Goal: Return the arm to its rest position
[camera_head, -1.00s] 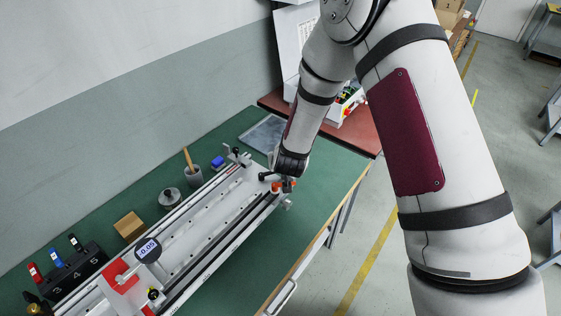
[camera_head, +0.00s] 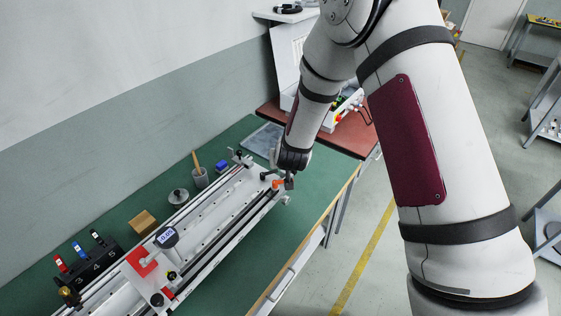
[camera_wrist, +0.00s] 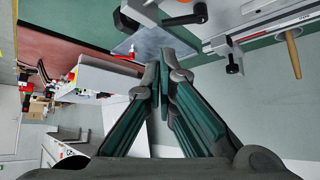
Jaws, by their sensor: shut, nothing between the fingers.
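My arm reaches from the right side of the head view out over the far end of the green workbench (camera_head: 300,236). My gripper (camera_wrist: 163,60) shows in the wrist view with its two fingers drawn together and nothing between them. In the head view the wrist is at the far end of the long gantry rail fixture (camera_head: 212,226), and the fingertips are mostly hidden there. An orange part (camera_head: 278,184) of the fixture shows right beside the wrist. I cannot tell whether the gripper touches it.
A black holder (camera_head: 90,262) with red, blue and white-topped tools stands at the near left. A wooden block (camera_head: 142,222), a grey cup (camera_head: 200,178) and a blue block (camera_head: 221,166) stand behind the rail. A red-brown table (camera_head: 345,138) adjoins the far end.

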